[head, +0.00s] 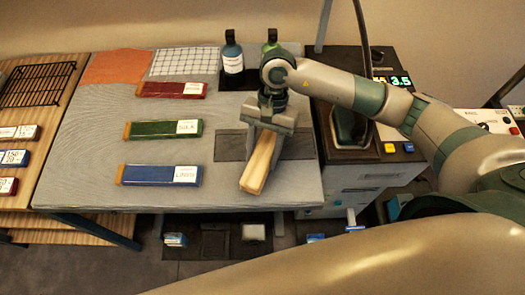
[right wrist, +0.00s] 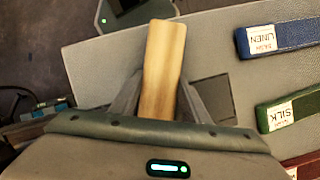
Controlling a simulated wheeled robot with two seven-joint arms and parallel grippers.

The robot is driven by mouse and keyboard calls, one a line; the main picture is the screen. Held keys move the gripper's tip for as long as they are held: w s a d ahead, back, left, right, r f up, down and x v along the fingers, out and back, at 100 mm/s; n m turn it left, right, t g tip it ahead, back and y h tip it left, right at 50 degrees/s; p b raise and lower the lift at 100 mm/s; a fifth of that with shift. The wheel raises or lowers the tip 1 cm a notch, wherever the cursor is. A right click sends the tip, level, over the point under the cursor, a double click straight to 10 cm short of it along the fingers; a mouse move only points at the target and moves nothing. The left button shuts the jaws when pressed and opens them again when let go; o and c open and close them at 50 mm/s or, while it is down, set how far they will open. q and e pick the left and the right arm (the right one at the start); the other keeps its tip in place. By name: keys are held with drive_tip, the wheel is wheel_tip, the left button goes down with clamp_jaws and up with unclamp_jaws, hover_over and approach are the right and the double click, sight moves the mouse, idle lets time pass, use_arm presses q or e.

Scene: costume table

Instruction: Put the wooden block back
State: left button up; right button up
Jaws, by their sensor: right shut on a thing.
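The wooden block (head: 258,166) is a long pale bar on the right part of the grey table. My right gripper (head: 264,132) is shut on it near its far end, with the near end sticking out toward the table's front edge. In the right wrist view the block (right wrist: 163,70) runs out from between the fingers (right wrist: 158,105). A dark grey mat (head: 231,145) lies under or just below the block; I cannot tell whether the block touches it. My left gripper is not in view.
Red (head: 170,90), green (head: 165,129) and blue (head: 160,175) labelled bars lie left of the block. Two bottles, one dark (head: 232,57) and one green (head: 271,42), stand at the back. A machine with a display (head: 400,82) stands at the right.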

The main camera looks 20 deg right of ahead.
drive_tip(key=shift+f, duration=0.3)
drive_tip(key=shift+f+b, duration=0.15)
drive_tip(key=shift+b, duration=0.15)
drive_tip(key=o, duration=1.3)
